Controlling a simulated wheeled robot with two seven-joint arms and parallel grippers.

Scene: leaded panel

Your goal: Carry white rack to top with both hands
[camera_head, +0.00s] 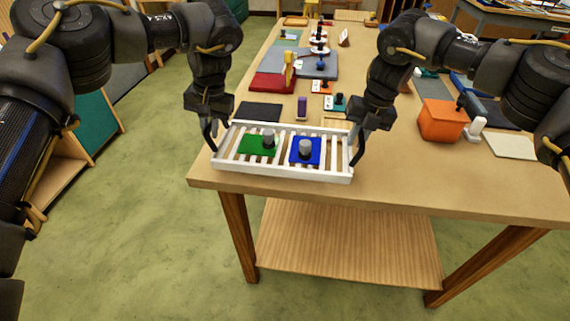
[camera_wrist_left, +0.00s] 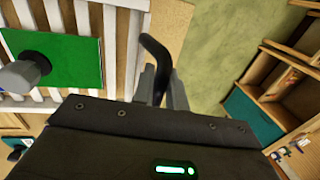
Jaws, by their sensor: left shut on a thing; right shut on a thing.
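The white rack (camera_head: 283,173) is a slatted tray at the front left corner of the wooden table top, seen in the head view. It looks level; I cannot tell whether it touches the table. On it sit a green square with a grey knob (camera_head: 250,149) and a blue square with a grey knob (camera_head: 296,158). My left gripper (camera_head: 211,145) is shut on the rack's left end. My right gripper (camera_head: 357,156) is shut on its right end. In the left wrist view the rack's slats (camera_wrist_left: 110,40) and the green square (camera_wrist_left: 75,62) show beside the gripper.
The wooden table (camera_head: 420,185) has a lower shelf (camera_head: 345,240). Behind the rack lie a dark mat (camera_head: 259,111), a purple block (camera_head: 302,108) and a red mat (camera_head: 272,83). An orange box (camera_head: 441,121) and a white plate (camera_head: 511,146) stand to the right.

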